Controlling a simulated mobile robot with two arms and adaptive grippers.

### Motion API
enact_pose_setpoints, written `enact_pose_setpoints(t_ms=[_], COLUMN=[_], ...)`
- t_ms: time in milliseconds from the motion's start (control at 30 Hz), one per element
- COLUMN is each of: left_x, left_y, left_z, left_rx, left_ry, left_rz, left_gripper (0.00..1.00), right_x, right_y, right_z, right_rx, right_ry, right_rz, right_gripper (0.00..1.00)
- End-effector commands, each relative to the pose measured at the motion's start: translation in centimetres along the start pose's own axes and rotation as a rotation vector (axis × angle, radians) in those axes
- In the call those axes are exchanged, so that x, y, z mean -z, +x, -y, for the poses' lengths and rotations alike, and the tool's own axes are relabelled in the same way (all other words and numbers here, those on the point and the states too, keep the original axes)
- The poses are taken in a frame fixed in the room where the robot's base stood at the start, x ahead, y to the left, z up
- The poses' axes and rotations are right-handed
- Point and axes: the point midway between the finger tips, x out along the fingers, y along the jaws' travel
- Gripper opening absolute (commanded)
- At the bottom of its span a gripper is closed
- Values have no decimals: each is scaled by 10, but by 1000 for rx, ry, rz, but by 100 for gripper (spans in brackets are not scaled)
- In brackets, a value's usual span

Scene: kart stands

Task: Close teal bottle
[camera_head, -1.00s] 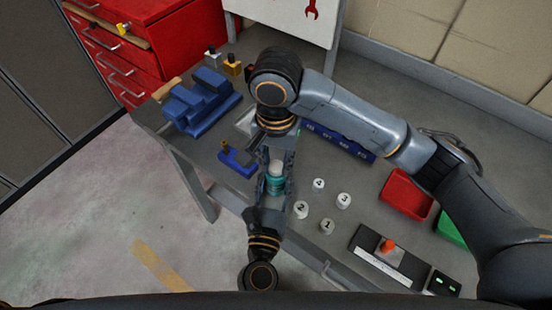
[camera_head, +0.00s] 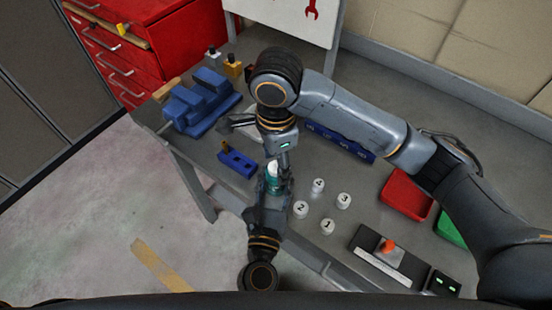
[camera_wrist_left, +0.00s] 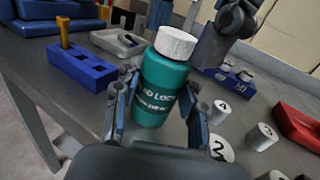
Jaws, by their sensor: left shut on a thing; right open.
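The teal bottle (camera_head: 274,184) stands roughly upright between the fingers of my left gripper (camera_head: 271,192), which is shut on its body. In the left wrist view the teal bottle (camera_wrist_left: 160,90) shows white lettering and a white cap (camera_wrist_left: 177,43) on its top. The cap's threads are hidden, so I cannot tell how tight it is. My right gripper (camera_head: 276,146) is open just above and beside the cap. Part of it shows behind the cap, to the right, in the left wrist view (camera_wrist_left: 215,42).
Several numbered white pieces (camera_head: 327,226) stand right of the bottle. A blue holed block (camera_head: 238,162) and a blue vise (camera_head: 203,105) are at left. A red tray (camera_head: 405,194) and a panel with an orange knob (camera_head: 385,252) are at right. A long blue rack (camera_head: 345,145) lies behind.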

Motion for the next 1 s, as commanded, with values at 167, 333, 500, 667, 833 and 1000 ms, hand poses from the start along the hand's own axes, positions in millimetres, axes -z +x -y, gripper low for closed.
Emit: enact_pose_setpoints(t_ms=[167, 333, 500, 667, 833, 1000], left_x=[1, 1, 1, 1, 1, 0], left_y=[0, 0, 0, 0, 0, 0], left_z=[0, 0, 0, 0, 0, 0], left_rx=[0, 0, 0, 0, 0, 0], left_ry=[0, 0, 0, 0, 0, 0], left_rz=[-1, -1, -1, -1, -1, -1], left_gripper=[0, 0, 0, 0, 0, 0], right_x=[0, 1, 1, 1, 0, 0], right_y=[-6, -33, -69, -98, -116, -120], right_z=[1, 2, 1, 1, 0, 0], right_rx=[2, 6, 6, 4, 1, -1], right_ry=[-1, -1, 0, 0, 1, 1], right_rz=[-1, -3, -3, -3, -1, 0], right_gripper=[56, 56, 56, 56, 56, 56])
